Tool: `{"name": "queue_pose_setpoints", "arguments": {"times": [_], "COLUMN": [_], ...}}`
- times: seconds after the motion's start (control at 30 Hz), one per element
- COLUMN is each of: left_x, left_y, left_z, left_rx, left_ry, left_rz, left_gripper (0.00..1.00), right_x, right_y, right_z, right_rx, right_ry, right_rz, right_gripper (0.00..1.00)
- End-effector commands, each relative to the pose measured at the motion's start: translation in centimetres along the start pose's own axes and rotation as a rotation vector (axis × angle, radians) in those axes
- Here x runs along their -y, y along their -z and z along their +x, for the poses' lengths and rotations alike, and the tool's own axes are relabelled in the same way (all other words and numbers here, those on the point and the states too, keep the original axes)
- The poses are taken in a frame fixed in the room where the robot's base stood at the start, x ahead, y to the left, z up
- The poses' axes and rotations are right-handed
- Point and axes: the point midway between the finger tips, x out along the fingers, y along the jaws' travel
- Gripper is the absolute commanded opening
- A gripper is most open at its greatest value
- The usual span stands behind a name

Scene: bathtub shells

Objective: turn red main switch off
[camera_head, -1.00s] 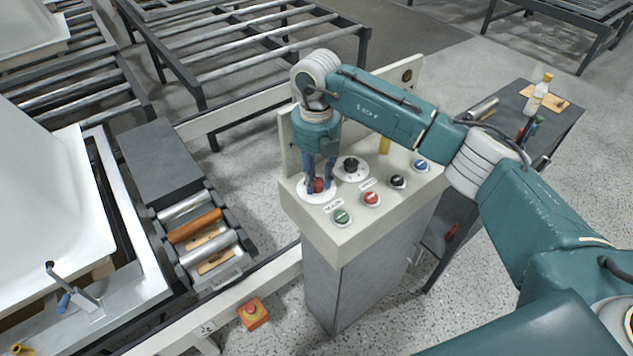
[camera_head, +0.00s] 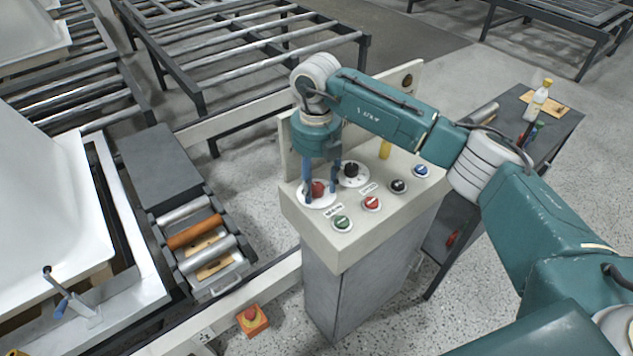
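The red main switch (camera_head: 318,188) is a red knob on a round white plate at the left end of the control panel top (camera_head: 335,232). My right gripper (camera_head: 322,190) points down over it, its two blue fingers on either side of the knob. The fingers stand apart, with a visible gap to the knob. Part of the knob is hidden behind the fingers, and I cannot tell its exact angle. My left gripper is out of view.
A black knob (camera_head: 351,171), green button (camera_head: 342,222), red button (camera_head: 371,203), black selector (camera_head: 398,185) and blue button (camera_head: 421,170) share the panel. An orange box with a red emergency button (camera_head: 252,318) is low at the front. A side table (camera_head: 555,128) stands right.

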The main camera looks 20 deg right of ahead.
Motion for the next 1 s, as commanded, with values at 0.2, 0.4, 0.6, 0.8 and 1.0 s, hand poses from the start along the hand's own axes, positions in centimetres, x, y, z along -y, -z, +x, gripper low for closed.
{"name": "queue_pose_setpoints", "arguments": {"times": [0.2, 0.4, 0.6, 0.8, 1.0], "left_x": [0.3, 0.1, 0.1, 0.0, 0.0], "left_y": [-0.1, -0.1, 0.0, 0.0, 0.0], "left_z": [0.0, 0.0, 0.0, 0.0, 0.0], "left_rx": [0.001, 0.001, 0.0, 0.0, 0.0], "left_ry": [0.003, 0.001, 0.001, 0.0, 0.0], "left_rz": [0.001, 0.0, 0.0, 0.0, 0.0], "left_gripper": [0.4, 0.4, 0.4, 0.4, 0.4], "right_x": [0.0, 0.0, 0.0, 0.0, 0.0], "right_y": [-0.1, -0.1, -0.1, -0.1, 0.0], "right_z": [-0.3, -3.2, -7.6, -10.8, -12.0], "right_rx": [0.001, 0.005, 0.005, 0.003, 0.001], "right_ry": [0.0, -0.001, -0.001, -0.001, 0.0], "right_rz": [0.001, 0.001, 0.0, 0.001, 0.0], "right_gripper": [0.46, 0.46, 0.46, 0.46, 0.46]}}
